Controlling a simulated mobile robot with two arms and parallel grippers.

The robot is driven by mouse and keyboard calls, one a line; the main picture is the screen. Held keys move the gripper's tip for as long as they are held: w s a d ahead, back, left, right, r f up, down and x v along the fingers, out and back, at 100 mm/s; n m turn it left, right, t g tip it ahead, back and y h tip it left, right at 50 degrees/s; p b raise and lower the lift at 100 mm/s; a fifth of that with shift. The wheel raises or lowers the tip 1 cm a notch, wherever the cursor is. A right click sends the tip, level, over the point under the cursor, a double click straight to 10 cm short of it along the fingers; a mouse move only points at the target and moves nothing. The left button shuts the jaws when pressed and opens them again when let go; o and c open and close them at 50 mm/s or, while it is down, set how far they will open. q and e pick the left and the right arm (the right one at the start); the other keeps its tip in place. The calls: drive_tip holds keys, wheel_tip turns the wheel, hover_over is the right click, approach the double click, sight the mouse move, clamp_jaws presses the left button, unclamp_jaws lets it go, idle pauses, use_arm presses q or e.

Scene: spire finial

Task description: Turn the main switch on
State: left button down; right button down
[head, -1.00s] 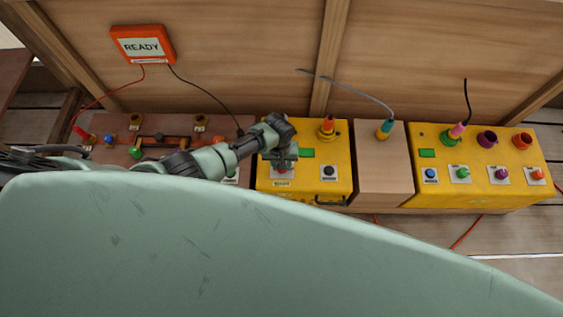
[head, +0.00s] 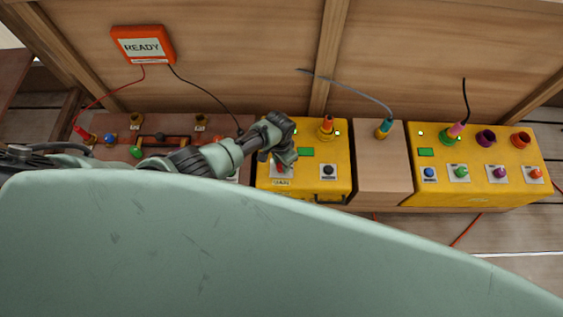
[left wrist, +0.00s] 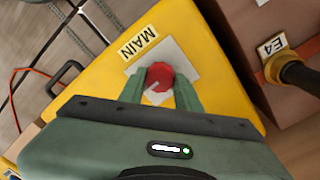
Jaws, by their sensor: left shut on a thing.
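The main switch is a round red knob (left wrist: 159,74) on a pale plate beside the "MAIN" label (left wrist: 139,43), on top of the middle yellow box (head: 318,186). My left gripper (left wrist: 160,88) has its two green fingers on either side of the knob and is shut on it. In the head view, my left gripper (head: 280,163) reaches down over the left part of that box and hides most of the knob. Small lamps glow on the middle box (head: 337,132) and on the right yellow box (head: 421,132). My right gripper is not in view.
A black knob (head: 328,171) sits right of the main switch. A wooden block (head: 383,172) with a plug stands between the yellow boxes. An orange "READY" sign (head: 143,45) hangs on the wooden wall. A brown panel (head: 117,124) lies left, partly behind my arm.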

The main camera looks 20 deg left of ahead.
use_arm(q)
drive_tip(key=shift+m, duration=0.5)
drive_tip(key=c, duration=1)
unclamp_jaws()
wheel_tip(320, 180, up, 8)
drive_tip(key=p, duration=0.8)
drive_tip(key=shift+w+a+p, duration=0.1)
drive_tip(key=shift+a+p, duration=0.05)
drive_tip(key=shift+p, duration=0.15)
